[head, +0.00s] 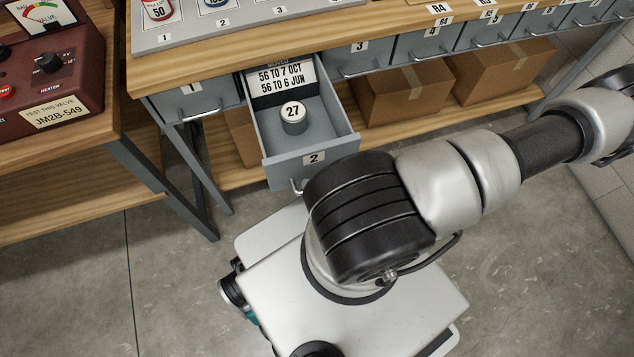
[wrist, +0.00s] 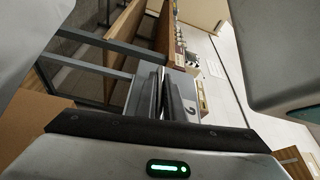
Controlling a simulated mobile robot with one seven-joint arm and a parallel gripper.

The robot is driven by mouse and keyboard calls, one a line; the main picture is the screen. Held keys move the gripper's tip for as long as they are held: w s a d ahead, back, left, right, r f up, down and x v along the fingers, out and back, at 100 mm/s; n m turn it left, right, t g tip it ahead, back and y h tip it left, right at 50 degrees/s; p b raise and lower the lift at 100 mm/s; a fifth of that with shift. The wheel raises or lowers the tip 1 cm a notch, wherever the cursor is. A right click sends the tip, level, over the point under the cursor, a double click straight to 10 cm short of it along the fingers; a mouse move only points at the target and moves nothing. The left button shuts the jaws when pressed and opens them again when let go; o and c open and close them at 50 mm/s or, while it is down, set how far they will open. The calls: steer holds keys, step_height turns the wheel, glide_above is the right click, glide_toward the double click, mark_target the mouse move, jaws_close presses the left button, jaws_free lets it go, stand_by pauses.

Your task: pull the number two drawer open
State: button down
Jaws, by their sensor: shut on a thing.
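The number two drawer (head: 311,163) is pulled out from under the bench top, and its inside is in view. It holds a small grey round piece marked 27 (head: 293,119) and a card with dates (head: 281,82) at the back. Only a bit of its handle (head: 296,187) shows in the head view, beside my arm's black joint. The drawer's front with its 2 label also shows in the wrist view (wrist: 190,109). There my gripper (wrist: 166,94) is shut at that front, on the drawer handle, which the fingers mostly hide. My arm hides the gripper in the head view.
The number one drawer (head: 190,103) on the left and the number three drawer (head: 356,58) on the right are shut. Cardboard boxes (head: 405,93) stand on the lower shelf. A red test device (head: 48,68) sits on the left table. Grey floor (head: 75,290) is clear at the left.

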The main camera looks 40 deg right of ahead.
steer(key=c, duration=1.9)
jaws_free()
steer(key=shift+o, duration=0.2)
steer(key=shift+d, duration=0.1)
steer(key=v, duration=1.7)
steer(key=shift+d, duration=0.15)
